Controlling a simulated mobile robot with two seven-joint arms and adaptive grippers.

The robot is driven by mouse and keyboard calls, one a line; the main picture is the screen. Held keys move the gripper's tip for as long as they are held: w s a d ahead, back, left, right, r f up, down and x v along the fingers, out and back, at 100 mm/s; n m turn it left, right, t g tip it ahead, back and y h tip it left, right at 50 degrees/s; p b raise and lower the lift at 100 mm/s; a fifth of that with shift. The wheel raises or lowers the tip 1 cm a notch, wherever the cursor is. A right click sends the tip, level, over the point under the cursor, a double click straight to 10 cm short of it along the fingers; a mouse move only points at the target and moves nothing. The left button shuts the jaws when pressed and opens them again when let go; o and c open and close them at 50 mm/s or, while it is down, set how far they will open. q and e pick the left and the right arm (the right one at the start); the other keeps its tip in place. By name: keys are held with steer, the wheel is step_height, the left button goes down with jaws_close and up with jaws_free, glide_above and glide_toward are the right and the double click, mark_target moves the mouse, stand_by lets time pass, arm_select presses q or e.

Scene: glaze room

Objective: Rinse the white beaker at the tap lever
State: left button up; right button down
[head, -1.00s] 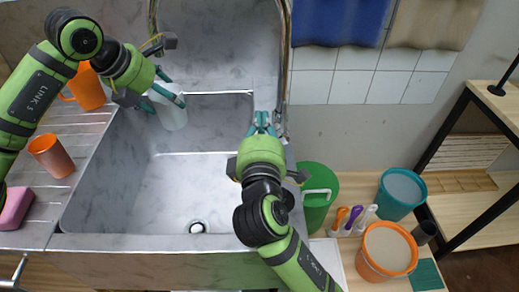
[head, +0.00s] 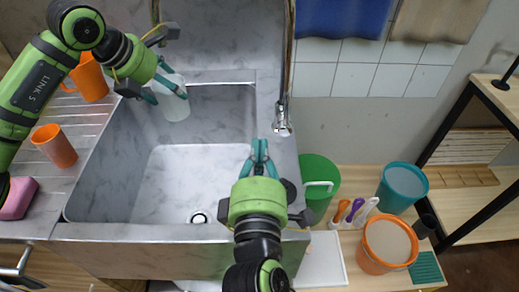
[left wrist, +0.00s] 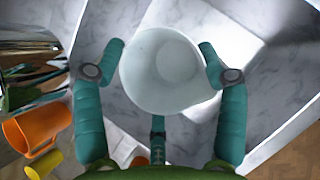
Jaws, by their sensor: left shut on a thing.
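The white beaker (head: 174,108) is held upright in my left gripper (head: 170,94), over the back left of the sink basin.
The sink (head: 150,232) has a drain at the front. On the ribbed board at left are an orange mug (head: 90,80), an orange cup (head: 55,146) and a pink block (head: 18,198). Right of the sink stand a green bucket (head: 318,180), a teal bucket (head: 402,188) and an orange bucket (head: 386,245).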

arm_select(q)
steer(key=s+d, duration=0.1)
steer(key=d, duration=0.7)
stand_by(0.5)
steer(key=shift+s, duration=0.1)
stand_by(1.0)
steer(key=d+r+p, duration=0.1)
steer(key=d+r, duration=0.3)
steer(key=d, duration=0.1)
steer(key=shift+s+p, duration=0.35)
stand_by(0.6)
